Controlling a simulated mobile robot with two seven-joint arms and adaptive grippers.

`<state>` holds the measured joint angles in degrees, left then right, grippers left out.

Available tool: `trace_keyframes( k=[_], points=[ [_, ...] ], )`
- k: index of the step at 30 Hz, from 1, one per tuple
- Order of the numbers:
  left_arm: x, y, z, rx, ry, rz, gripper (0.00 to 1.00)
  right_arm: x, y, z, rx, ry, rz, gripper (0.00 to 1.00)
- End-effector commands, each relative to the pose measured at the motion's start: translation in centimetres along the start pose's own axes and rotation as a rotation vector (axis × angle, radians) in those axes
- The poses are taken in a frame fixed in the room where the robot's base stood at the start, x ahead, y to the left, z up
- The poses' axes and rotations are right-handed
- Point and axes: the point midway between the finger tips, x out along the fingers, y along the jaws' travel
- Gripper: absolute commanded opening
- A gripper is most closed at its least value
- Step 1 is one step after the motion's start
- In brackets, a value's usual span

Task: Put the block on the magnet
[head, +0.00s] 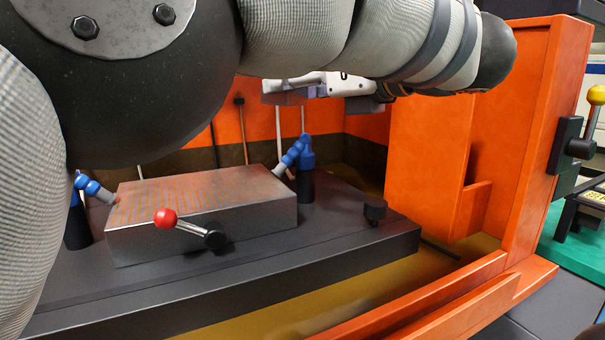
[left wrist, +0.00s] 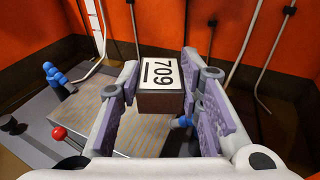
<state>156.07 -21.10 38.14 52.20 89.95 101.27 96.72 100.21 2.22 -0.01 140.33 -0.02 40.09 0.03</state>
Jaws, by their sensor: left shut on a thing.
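The magnet (head: 200,221) is a grey slab with a copper-striped top and a red-knobbed lever on its front; it also shows below the gripper in the left wrist view (left wrist: 98,125). My left gripper (head: 292,90) hangs above the far right part of the magnet in the head view. In the left wrist view it is shut on the block (left wrist: 161,78), a dark brown piece with a white label reading 709. The block is held between the two finger pads, clear of the magnet. My right gripper is not in view.
A blue nozzle (head: 297,152) stands at the magnet's back right corner and another (head: 92,186) at its left. The red lever knob (head: 165,218) sticks out in front. An orange tank wall (head: 427,150) rises to the right. A small black knob (head: 375,209) sits on the dark table.

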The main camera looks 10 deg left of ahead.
Motion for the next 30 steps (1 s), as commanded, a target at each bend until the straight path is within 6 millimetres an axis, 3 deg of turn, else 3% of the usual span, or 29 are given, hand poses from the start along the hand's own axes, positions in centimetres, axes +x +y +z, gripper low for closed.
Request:
trace_keyframes(
  k=[4, 11, 15, 23, 27, 30],
  points=[
    [1.9, 2.5, 0.4, -0.011, -0.009, 0.002, 0.00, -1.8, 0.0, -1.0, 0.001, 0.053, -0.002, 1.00],
    [6.6, 6.7, -1.6, -0.014, -0.008, 0.002, 0.00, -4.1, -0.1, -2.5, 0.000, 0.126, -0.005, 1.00],
    [8.9, 7.9, -4.9, -0.005, -0.005, 0.001, 0.00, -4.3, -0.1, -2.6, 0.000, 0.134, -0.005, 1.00],
    [11.3, 9.5, -7.9, -0.003, -0.003, 0.002, 0.00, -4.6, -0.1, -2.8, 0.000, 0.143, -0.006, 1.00],
    [11.6, 9.3, -10.4, -0.002, -0.002, 0.000, 0.00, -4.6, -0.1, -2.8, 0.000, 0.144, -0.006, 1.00],
    [11.6, 9.3, -10.8, -0.006, -0.003, 0.000, 0.00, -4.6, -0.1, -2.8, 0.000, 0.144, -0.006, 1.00]
  ],
)
